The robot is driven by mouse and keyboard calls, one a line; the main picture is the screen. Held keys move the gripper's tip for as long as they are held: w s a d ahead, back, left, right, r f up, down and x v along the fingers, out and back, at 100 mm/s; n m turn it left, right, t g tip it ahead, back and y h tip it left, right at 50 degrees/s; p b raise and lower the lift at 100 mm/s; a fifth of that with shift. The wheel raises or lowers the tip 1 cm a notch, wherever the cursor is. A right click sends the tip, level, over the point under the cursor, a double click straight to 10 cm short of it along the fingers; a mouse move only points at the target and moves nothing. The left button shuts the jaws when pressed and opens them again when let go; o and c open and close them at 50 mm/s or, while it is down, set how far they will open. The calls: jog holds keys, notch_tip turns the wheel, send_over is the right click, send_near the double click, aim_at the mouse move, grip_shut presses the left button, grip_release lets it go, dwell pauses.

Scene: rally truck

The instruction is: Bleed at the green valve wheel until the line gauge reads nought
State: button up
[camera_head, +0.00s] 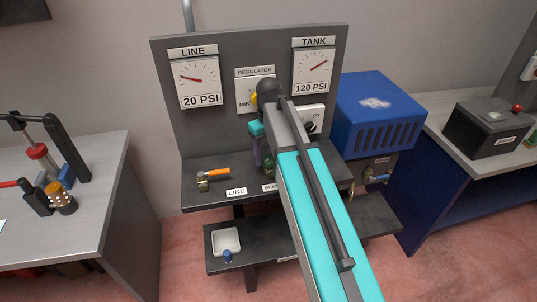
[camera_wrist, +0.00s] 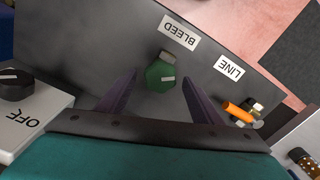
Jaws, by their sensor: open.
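The line gauge (camera_head: 199,80) is on the panel at upper left and reads 20 PSI. The green valve wheel (camera_wrist: 160,76) is on the bench by the BLEED label (camera_wrist: 180,32) in the wrist view, with a pale mark on its top. In the head view my arm mostly hides it. My gripper (camera_wrist: 162,92) is open, with one purple finger on each side of the wheel in the picture. I cannot tell whether the fingers touch it. The gripper also shows in the head view (camera_head: 260,155), in front of the panel.
An orange-handled valve (camera_head: 213,174) stands left on the shelf by the LINE label (camera_head: 236,191). The tank gauge (camera_head: 313,68) reads 120 PSI. A black knob on a white box (camera_wrist: 28,115) marked OFF lies to the side. A blue compressor (camera_head: 377,112) stands right.

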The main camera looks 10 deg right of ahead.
aim_at(269, 158)
notch_tip(269, 158, up, 13)
jog(key=p, duration=0.3)
dwell(0.5)
jog(key=shift+f, duration=0.1)
dwell(0.4)
